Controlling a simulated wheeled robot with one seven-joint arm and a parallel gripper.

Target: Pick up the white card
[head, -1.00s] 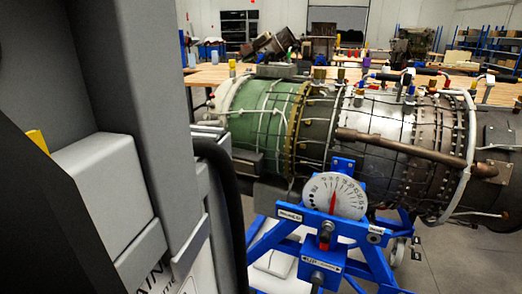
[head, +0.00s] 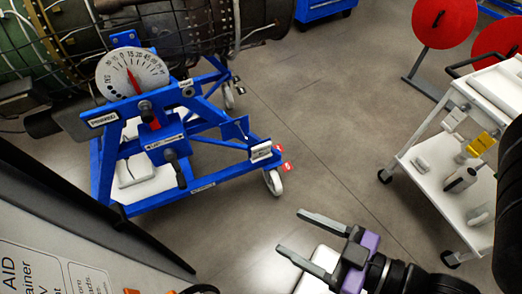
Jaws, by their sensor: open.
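My gripper (head: 290,232) is in the lower middle of the head view, with two grey fingers apart and nothing between them. It is over the floor, left of a white cart (head: 400,158). A small white card-like piece (head: 453,119) is at the cart's upper left side, beside a yellow one (head: 482,143). I cannot tell for sure that it is the white card. The gripper is well apart from it.
A blue wheeled stand (head: 105,165) with a dial (head: 118,77) holds the turbine (head: 185,35) at left. Red discs (head: 445,22) stand at upper right. Grey floor (head: 320,130) between stand and cart is clear.

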